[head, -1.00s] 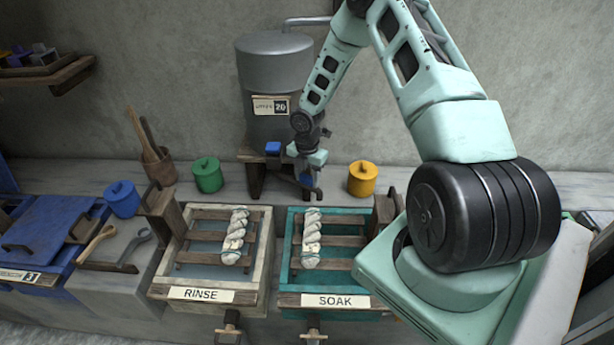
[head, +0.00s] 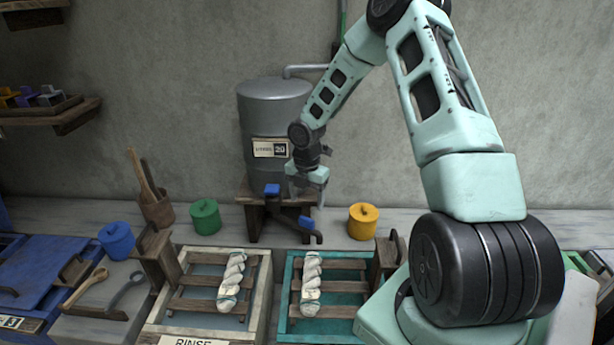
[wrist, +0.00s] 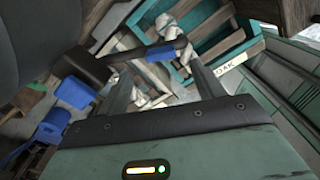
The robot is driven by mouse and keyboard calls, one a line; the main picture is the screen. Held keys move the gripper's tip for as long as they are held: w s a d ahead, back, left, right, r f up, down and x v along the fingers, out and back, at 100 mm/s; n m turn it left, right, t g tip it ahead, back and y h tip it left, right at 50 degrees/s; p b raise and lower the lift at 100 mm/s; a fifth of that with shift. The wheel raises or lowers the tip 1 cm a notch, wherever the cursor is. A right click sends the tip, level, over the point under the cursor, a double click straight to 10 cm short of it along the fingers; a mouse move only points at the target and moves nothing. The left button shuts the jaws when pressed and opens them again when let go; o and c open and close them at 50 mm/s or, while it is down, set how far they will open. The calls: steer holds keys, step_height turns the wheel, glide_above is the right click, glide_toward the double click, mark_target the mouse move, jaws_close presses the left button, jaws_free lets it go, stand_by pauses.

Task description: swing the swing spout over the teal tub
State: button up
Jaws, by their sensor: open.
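The swing spout (head: 291,221) is a dark pipe with a blue sleeve. It reaches right and forward from the valve under the grey tank, its tip near the back edge of the teal tub (head: 287,285), which holds a slatted rack and a white twisted skein. My gripper (head: 312,200) is open and empty, above the spout and apart from it. In the wrist view the spout's blue sleeve (wrist: 160,53) shows beyond my spread fingers, with the teal tub (wrist: 238,42) past it. Whether the tip overhangs the tub's rim is hard to tell.
The grey tank (head: 272,110) stands on a wooden stand. A blue valve handle (head: 272,189) is left of the spout. A green pot (head: 205,218) and a yellow pot (head: 363,222) flank the stand. The white-rimmed rinse tub (head: 262,285) lies left of the teal tub.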

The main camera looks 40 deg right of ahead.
step_height(320, 180, up, 10)
steer(key=b, duration=0.1)
steer(key=shift+f, duration=0.2)
stand_by(0.5)
steer(key=s+a+m+b, duration=0.2)
steer(key=s+a+m, duration=0.15)
steer(key=a, duration=0.85)
steer(key=s+a+m+b, duration=0.25)
steer(key=s+a, duration=0.25)
steer(key=a, duration=0.7)
steer(key=s+a+m+b, duration=0.2)
steer(key=s+a+m, duration=0.2)
steer(key=s, duration=0.5)
steer(key=s+a+f+m+b, duration=0.1)
steer(key=s+a+m+b, duration=0.1)
steer(key=s+a, duration=0.4)
steer(key=s+m, duration=0.1)
steer(key=s, duration=0.3)
steer(key=shift+s+a+m+y, duration=0.15)
steer(key=shift+a+m+y, duration=0.15)
steer(key=shift+a+m, duration=0.1)
